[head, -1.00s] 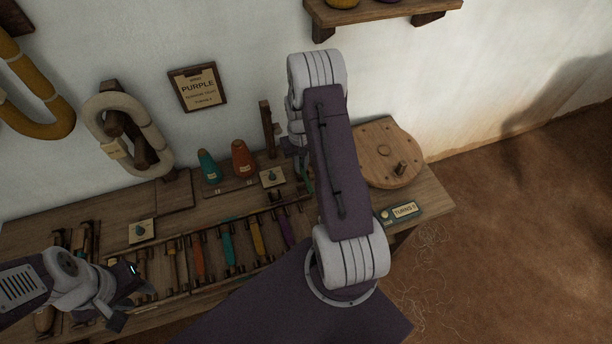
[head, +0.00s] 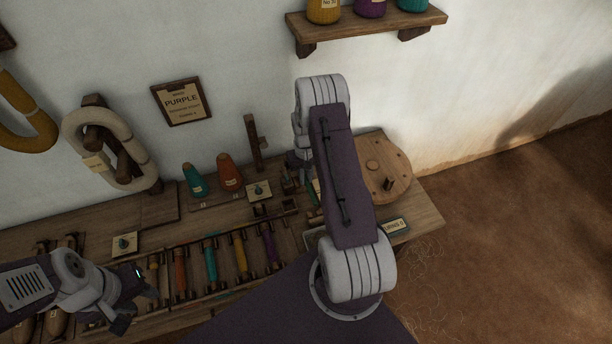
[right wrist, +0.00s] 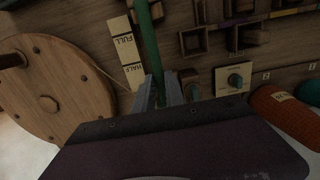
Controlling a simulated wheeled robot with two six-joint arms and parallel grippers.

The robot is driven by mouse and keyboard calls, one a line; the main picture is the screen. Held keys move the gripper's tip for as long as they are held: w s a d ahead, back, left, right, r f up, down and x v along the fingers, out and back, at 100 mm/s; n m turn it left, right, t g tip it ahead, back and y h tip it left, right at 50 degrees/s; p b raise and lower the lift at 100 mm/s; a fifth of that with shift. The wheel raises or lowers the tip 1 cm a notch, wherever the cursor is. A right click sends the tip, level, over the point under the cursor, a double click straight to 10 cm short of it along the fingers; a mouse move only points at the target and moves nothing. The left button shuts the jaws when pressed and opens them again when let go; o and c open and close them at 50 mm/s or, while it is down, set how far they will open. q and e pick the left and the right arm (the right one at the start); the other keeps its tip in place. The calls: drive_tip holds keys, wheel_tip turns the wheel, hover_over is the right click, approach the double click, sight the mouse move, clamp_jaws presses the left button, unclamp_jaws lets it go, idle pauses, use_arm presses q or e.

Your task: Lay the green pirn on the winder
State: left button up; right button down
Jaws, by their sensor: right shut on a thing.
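The green pirn (right wrist: 151,45) is a long green rod in the right wrist view. My right gripper (right wrist: 158,84) is shut on it, with one finger on each side. In the head view only a sliver of the pirn (head: 317,187) shows beside my right arm, which hides most of the gripper. The winder's round wooden wheel (head: 382,170) with a peg stands just right of that arm. It fills the left of the right wrist view (right wrist: 50,90), apart from the pirn. My left gripper (head: 136,301) is open and empty over the bench's left part.
A rack (head: 193,292) holds several coloured pirns. A teal cone (head: 196,182) and an orange cone (head: 230,174) stand behind it. A FULL/HALF card (right wrist: 128,50) lies beside the pirn. A turns counter (head: 396,227) sits at the bench's right front. Bare floor lies to the right.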

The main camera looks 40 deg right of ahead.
wheel_tip(320, 180, down, 7)
drive_tip(key=b, duration=0.4)
drive_tip(key=shift+r, duration=0.1)
drive_tip(key=c, duration=1.3)
unclamp_jaws()
drive_tip(key=shift+o, duration=0.2)
drive_tip(key=shift+o, duration=1.3)
wheel_tip(320, 180, up, 8)
drive_tip(key=p, duration=0.6)
drive_tip(key=shift+r, duration=0.15)
